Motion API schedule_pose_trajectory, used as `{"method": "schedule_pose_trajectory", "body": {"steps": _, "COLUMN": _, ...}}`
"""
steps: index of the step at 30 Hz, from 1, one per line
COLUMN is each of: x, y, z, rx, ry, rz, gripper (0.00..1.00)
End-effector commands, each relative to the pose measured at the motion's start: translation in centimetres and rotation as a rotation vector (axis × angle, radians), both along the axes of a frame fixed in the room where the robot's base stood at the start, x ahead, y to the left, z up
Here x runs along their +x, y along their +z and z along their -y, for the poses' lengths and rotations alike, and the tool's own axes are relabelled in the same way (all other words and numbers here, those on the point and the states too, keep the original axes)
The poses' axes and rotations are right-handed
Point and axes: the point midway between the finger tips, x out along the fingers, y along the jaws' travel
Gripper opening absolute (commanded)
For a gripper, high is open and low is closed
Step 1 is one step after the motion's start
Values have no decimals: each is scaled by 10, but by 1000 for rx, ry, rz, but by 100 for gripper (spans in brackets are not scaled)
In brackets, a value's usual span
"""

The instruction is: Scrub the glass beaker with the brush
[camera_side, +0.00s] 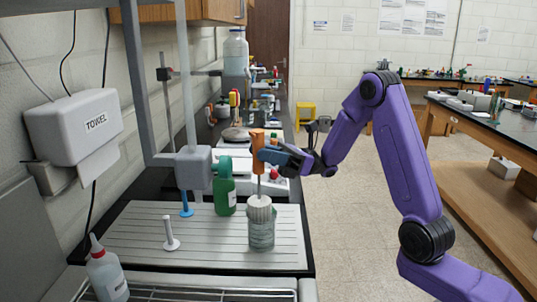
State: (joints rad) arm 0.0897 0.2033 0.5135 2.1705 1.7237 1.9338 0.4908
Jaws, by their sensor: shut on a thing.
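My gripper (262,154) is shut on the orange handle of the brush (257,140). The brush hangs upright, with its thin shaft below the handle. Its whitish head (260,203) is at the mouth of the glass beaker (261,235). The lower part of the head seems to be inside the beaker, but the exact depth is hard to tell. The clear beaker stands upright on the grooved grey drainboard (140,228), right of its middle. My arm reaches in from the right.
A green bottle (224,190) stands close behind and left of the beaker. A white peg (170,235) and a blue peg (186,205) rise from the drainboard. A squeeze bottle (105,272) stands front left. A grey post with a block (193,165) rises behind.

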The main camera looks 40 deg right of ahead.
Motion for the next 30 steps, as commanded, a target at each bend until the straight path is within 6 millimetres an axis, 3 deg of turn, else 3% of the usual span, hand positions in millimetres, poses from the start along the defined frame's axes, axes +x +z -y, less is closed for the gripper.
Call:
{"method": "schedule_pose_trajectory", "body": {"steps": 16, "x": 1, "y": -40, "z": -1, "rx": 0, "ry": -1, "rz": -1, "gripper": 0}}
{"method": "schedule_pose_trajectory", "body": {"steps": 30, "x": 1, "y": -1, "z": -1, "rx": 0, "ry": 0, "rz": 1, "gripper": 0}}
